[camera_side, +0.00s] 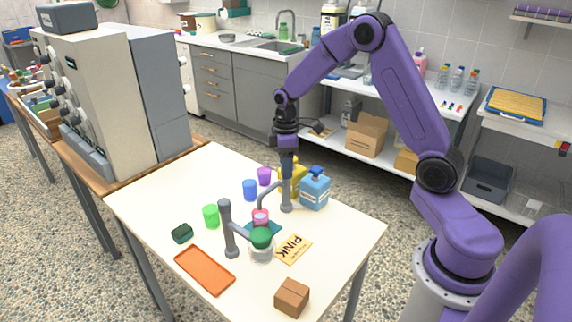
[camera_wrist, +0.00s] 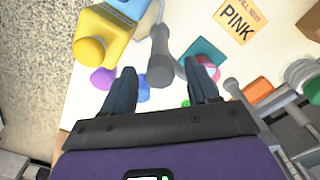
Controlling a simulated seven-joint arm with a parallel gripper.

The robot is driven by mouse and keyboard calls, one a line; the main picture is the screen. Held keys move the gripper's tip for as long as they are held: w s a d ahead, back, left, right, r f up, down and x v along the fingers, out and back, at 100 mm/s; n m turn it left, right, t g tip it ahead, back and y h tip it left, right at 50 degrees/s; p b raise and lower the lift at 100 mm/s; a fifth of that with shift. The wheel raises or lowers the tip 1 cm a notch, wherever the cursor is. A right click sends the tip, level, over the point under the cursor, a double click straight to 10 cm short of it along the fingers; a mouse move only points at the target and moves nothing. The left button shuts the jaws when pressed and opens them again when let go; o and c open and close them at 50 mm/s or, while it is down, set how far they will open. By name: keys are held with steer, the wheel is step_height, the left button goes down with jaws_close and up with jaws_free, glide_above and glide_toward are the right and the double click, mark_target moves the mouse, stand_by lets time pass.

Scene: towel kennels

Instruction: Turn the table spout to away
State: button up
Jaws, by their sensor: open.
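The grey table spout (camera_side: 286,196) stands upright near the table's back right edge. Its thin curved neck reaches left, with the end above a pink cup (camera_side: 260,215) on a teal mat (camera_side: 274,232). My gripper (camera_side: 287,172) points down at the top of the spout's post and partly hides it. In the wrist view my gripper (camera_wrist: 161,82) is open, and the grey post (camera_wrist: 161,50) shows between and beyond its fingers. I cannot tell whether a finger touches the post.
A blue bottle (camera_side: 315,190) and a yellow bottle (camera_side: 298,172) stand close beside the spout. Purple (camera_side: 264,176), blue (camera_side: 250,190) and green (camera_side: 211,215) cups stand left.

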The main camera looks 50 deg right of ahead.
steer(key=shift+f, duration=0.25)
jaws_close()
